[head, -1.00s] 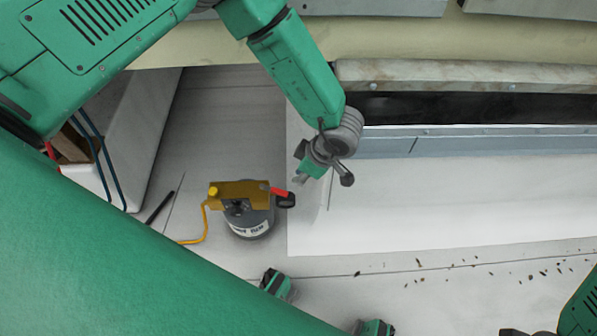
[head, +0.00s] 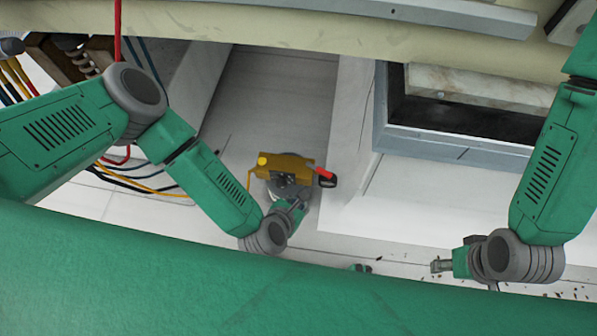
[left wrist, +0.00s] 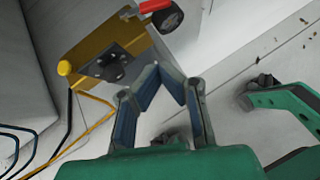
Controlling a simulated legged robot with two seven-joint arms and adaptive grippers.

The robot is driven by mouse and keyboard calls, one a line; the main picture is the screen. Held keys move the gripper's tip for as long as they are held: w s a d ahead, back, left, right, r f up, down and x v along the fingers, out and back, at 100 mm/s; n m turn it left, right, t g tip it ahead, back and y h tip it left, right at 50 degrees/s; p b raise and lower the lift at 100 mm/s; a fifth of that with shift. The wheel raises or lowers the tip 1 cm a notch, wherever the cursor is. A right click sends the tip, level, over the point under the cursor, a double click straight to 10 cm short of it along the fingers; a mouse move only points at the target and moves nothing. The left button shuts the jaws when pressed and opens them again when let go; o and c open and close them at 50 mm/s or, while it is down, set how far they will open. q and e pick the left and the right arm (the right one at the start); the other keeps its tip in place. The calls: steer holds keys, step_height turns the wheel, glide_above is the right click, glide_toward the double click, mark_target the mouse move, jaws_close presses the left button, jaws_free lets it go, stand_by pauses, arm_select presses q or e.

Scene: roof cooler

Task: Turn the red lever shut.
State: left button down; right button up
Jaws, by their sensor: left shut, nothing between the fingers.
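The red lever (head: 324,173) sticks out at the right end of a yellow bracket (head: 283,163) on top of a grey canister. In the left wrist view the lever (left wrist: 152,6) is at the top edge, partly cut off, beside a dark round part. My left gripper (head: 301,204) is low at the canister's near right side, below the lever and apart from it. In the left wrist view its fingers (left wrist: 165,75) are shut and empty, pointing toward the bracket. My right gripper (head: 436,266) is at the right, well away from the canister; its finger gap cannot be made out.
A yellow hose (head: 248,180) leaves the bracket's left end by a yellow knob (head: 262,160). Cables (head: 140,184) lie at the left by a pale box. A grey-framed unit (head: 384,130) stands at the right.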

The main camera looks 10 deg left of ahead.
mark_target(319, 170)
arm_select(q)
steer(key=shift+n, duration=0.3)
steer(key=b+x, duration=0.1)
steer(key=x, duration=0.3)
steer(key=r+b+x, duration=0.1)
steer(key=b+x, duration=0.1)
steer(key=x, duration=0.1)
steer(key=w+b+x, duration=0.1)
steer(key=b+x, duration=0.1)
steer(key=x, duration=0.2)
steer(key=shift+w+d, duration=0.35)
steer(key=shift+d, duration=0.1)
steer(key=shift+w+d+r, duration=0.1)
steer(key=shift+w+d, duration=0.1)
steer(key=shift+w, duration=0.4)
